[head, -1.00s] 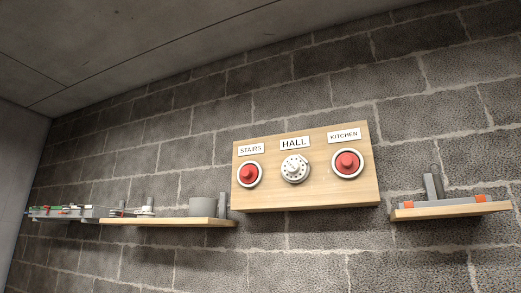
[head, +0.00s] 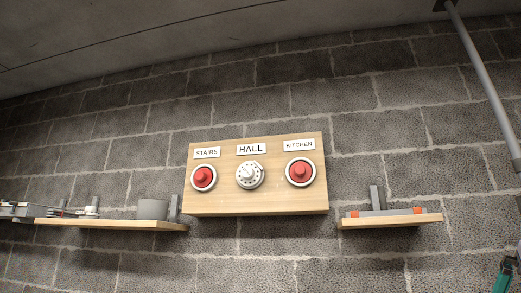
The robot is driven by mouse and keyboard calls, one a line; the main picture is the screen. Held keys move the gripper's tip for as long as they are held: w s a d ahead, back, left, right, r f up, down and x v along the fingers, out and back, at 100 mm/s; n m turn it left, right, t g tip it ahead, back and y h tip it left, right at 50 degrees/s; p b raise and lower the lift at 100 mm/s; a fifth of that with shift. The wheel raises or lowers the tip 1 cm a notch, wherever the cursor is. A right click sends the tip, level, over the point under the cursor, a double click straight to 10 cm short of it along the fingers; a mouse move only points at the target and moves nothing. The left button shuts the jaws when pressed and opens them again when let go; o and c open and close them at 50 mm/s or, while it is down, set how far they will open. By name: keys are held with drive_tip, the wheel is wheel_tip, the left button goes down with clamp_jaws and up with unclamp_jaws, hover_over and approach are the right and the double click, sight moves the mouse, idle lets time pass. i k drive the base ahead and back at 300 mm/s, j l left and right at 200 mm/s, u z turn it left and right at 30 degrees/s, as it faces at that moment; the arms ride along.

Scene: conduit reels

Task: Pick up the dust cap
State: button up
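I cannot surely tell which thing is the dust cap. A wooden board (head: 225,206) on the block wall carries three round fittings. A red knobbed piece (head: 203,177) sits in a white ring under the STAIRS label. Another red knobbed piece (head: 300,171) sits in a white ring under the KITCHEN label. A white dial-like piece (head: 249,174) with small holes around it sits under the HALL label.
A right shelf (head: 392,221) holds a grey fixture with orange ends (head: 384,213). A grey pipe (head: 483,75) slants at upper right. A green item (head: 504,276) shows at lower right.

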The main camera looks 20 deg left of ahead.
sight(204, 177)
drive_tip(key=u, duration=1.45)
